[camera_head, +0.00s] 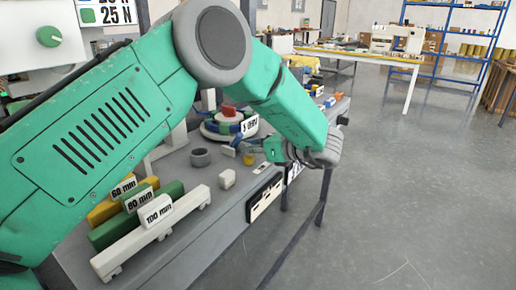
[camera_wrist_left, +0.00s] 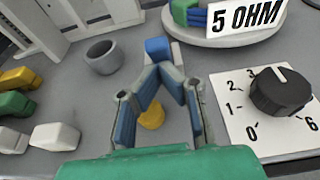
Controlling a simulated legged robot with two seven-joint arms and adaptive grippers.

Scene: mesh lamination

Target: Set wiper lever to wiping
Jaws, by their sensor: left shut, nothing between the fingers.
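My left gripper (camera_wrist_left: 160,74) is shut, its two blue-padded fingers meeting at the tips with nothing between them. A small part with a blue top and pale side (camera_wrist_left: 160,48) stands just beyond the fingertips; it may be the wiper lever, but I cannot tell its setting. A yellow piece (camera_wrist_left: 151,116) shows through the gap behind the tips, lower down. In the head view my left arm reaches across the bench from the left, and the hand hides part of this area; the yellow piece (camera_head: 249,159) shows beside it. My right gripper is not in view.
A black dial (camera_wrist_left: 281,92) on a numbered white plate is close on the right. A round base with a "5 OHM" sign (camera_wrist_left: 247,17) is behind. A grey ring (camera_wrist_left: 104,57) and white block (camera_wrist_left: 55,137) are left. Labelled mm blocks (camera_head: 150,222) line the bench front.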

